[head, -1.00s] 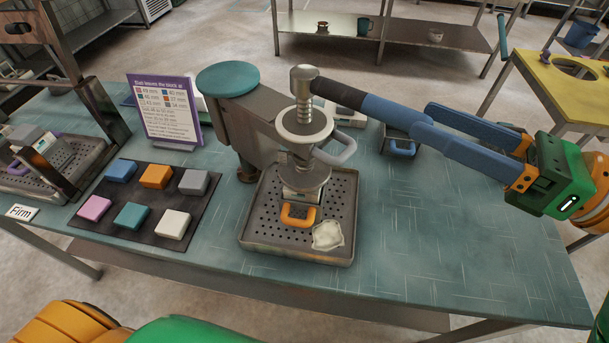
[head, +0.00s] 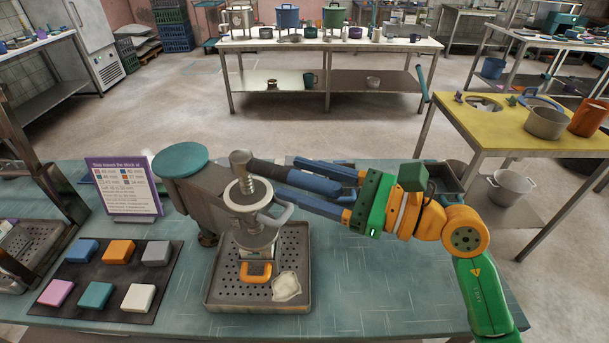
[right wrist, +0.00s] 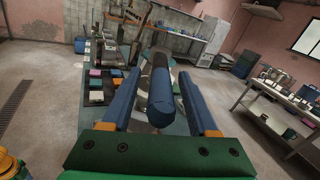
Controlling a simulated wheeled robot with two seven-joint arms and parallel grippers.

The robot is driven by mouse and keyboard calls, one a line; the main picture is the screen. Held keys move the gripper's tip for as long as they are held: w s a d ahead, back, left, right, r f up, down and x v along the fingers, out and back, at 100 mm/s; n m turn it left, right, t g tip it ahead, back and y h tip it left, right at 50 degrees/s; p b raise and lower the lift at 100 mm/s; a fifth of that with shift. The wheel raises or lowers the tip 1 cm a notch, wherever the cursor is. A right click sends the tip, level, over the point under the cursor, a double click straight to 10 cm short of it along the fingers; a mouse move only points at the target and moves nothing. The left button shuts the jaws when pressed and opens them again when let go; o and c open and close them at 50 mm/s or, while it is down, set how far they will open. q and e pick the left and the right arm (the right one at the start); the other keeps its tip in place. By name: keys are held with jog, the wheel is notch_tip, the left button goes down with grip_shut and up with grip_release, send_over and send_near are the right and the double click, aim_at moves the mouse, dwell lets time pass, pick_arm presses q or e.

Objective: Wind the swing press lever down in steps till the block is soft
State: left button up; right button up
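The swing press (head: 185,190) has a teal round cap, a threaded screw and a plate. Its dark lever (head: 280,175) points right from the screw top. My right gripper (head: 292,182) is open, with its blue fingers on either side of the lever's grip. In the right wrist view, the blue grip (right wrist: 161,98) lies between the fingers with gaps at both sides. Any block inside is hidden. My left gripper is out of view.
A pale crumpled cloth (head: 287,286) lies on the tray. Left are a purple sign (head: 123,187) and a dark mat (head: 62,297) with several coloured blocks. A yellow table (head: 470,126) stands right. Blue-green worktop (head: 380,290) is clear in front of my right arm.

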grip_shut()
dwell(0.4)
dwell(0.9)
